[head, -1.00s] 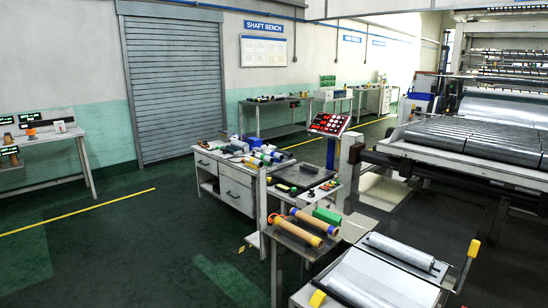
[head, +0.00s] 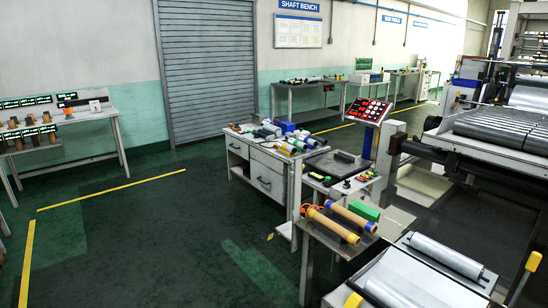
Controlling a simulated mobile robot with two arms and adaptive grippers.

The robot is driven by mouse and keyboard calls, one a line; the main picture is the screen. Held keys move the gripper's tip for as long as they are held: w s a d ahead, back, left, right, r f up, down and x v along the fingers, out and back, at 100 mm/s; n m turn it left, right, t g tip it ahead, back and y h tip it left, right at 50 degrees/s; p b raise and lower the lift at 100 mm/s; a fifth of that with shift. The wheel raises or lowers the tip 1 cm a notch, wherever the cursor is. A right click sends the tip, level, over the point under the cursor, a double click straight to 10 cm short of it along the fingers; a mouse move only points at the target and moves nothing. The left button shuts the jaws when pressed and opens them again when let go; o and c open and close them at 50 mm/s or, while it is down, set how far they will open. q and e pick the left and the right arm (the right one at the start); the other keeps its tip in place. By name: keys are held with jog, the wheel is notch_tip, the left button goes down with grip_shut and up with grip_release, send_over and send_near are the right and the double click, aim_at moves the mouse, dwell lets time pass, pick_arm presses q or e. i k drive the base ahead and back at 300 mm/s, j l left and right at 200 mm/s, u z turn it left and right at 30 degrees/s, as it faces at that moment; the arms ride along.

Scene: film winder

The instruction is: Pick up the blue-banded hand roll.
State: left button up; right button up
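Neither of my grippers is in view.
A control panel with red lights (head: 370,110) stands behind the cart. The large roller machine (head: 490,140) fills the right side. A bench with small displays (head: 75,140) stands at the left wall. Open green floor (head: 150,230) lies in front, left of the cart.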

aim_at(314, 143)
jog(key=i+j+u, duration=0.3)
jog(key=i+u, duration=0.2)
jog(key=i, duration=0.55)
jog(key=i+l+u, duration=0.15)
jog(key=i+u, duration=0.35)
jog(key=i, duration=0.55)
jog(key=i+l+z, duration=0.3)
jog(key=i, duration=0.3)
jog(key=i+z, duration=0.35)
jog(key=i, duration=0.25)
jog(key=i+j+z, duration=0.15)
jog(key=i+z, duration=0.15)
jog(key=i, duration=0.3)
jog(key=i+j+z, duration=0.3)
jog(key=i, duration=0.25)
